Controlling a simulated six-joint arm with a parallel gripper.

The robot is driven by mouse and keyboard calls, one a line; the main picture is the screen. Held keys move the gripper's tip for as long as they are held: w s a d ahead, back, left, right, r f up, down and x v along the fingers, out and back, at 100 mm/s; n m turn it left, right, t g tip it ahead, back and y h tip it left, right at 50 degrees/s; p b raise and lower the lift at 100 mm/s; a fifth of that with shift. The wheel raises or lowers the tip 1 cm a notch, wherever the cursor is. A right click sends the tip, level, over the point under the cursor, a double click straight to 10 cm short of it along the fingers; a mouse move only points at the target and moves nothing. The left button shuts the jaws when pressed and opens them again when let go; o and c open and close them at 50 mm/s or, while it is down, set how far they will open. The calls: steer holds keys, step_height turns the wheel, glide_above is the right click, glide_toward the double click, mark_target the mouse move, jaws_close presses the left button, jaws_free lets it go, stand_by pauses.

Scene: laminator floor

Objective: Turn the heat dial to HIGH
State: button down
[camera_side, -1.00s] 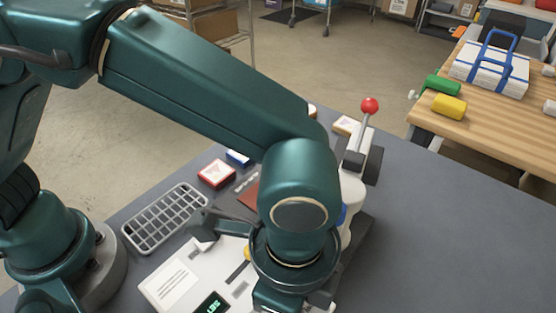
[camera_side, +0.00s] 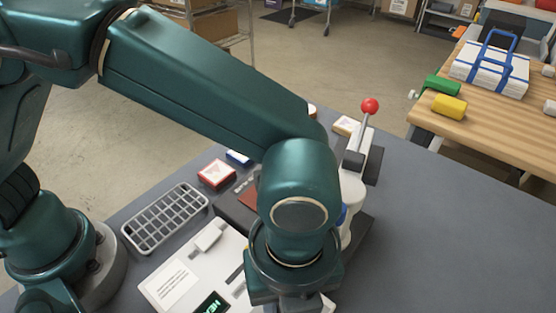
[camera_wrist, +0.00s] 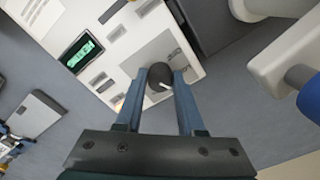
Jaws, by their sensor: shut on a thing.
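The heat dial (camera_wrist: 159,76) is a dark round knob with a white pointer line, on the white control panel (camera_wrist: 52,18). In the wrist view the two blue-grey fingers of my gripper (camera_wrist: 160,78) stand on either side of the dial, shut on it. The pointer line slants toward the lower right of that view. Any scale markings around the dial are too small to read. A green-lit display (camera_wrist: 82,53) sits on the panel; in the side view the lit display (camera_side: 211,304) shows letters starting "HEA". My wrist hides the dial and fingers in the side view.
A lever with a red ball (camera_side: 370,106) stands on the machine behind my wrist. A grey grid tray (camera_side: 165,219) and a red-edged box (camera_side: 216,174) lie left of it. The grey table at right is clear. A wooden bench (camera_side: 500,120) stands beyond.

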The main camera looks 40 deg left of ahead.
steer(key=m, duration=0.6)
steer(key=shift+m, duration=0.3)
steer(key=m, duration=0.6)
steer(key=shift+m, duration=0.3)
steer(key=c, duration=0.5)
jaws_free()
steer(key=shift+r, duration=0.15)
steer(key=shift+r, duration=2.45)
